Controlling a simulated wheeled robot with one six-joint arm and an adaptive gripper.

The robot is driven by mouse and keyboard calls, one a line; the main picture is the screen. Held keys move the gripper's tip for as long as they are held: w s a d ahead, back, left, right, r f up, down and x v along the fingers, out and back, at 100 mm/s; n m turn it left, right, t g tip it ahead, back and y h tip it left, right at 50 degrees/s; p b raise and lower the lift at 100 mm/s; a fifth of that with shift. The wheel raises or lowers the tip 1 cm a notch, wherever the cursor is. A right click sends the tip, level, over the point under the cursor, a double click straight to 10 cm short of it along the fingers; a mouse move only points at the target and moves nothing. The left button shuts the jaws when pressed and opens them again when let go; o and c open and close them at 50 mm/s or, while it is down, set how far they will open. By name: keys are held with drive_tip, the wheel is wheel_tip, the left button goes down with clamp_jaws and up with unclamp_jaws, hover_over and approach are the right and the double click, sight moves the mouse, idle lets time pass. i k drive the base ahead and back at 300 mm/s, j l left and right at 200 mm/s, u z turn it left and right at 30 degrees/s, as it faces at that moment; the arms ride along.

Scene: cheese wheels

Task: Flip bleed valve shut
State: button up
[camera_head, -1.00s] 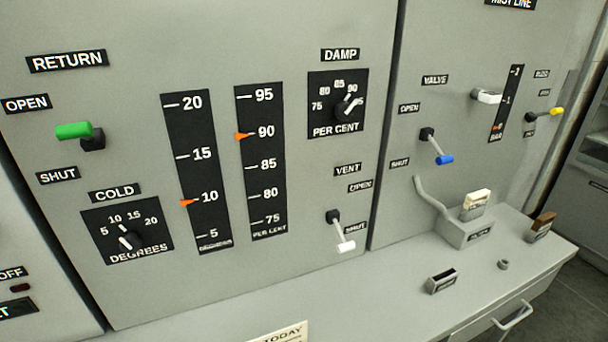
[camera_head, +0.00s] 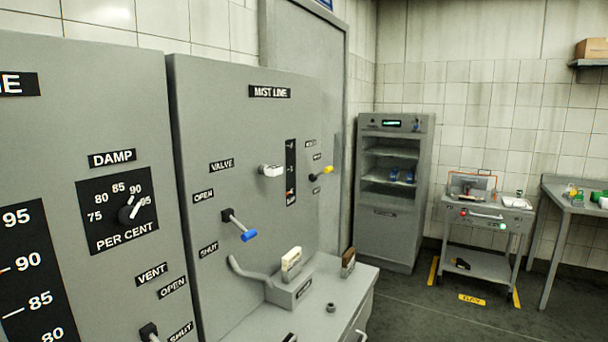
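The bleed valve is a small lever with a yellow tip (camera_head: 327,170) at the right side of the mist line panel (camera_head: 270,92). The lever points to the right and slightly up from its dark pivot. Small labels stand above it; their words are too small to read surely. The blue-tipped valve lever (camera_head: 249,235) sits lower left of it, pointing down and right, between the OPEN and SHUT labels. My gripper is not in view.
A counter (camera_head: 350,268) with blocks and a small holder juts out below the panel. A grey cabinet (camera_head: 395,228) with shelves stands beyond, then a wheeled cart (camera_head: 480,235) and a table (camera_head: 566,202). Floor between them and the counter is open.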

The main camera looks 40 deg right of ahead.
sight(323, 172)
drive_tip(key=i+l+z, duration=0.35)
drive_tip(key=l, duration=0.6)
drive_tip(key=i+l+z, duration=0.3)
drive_tip(key=i+l, duration=0.35)
drive_tip(key=l, duration=0.2)
drive_tip(key=i+l+z, duration=0.35)
drive_tip(key=i+l, duration=0.3)
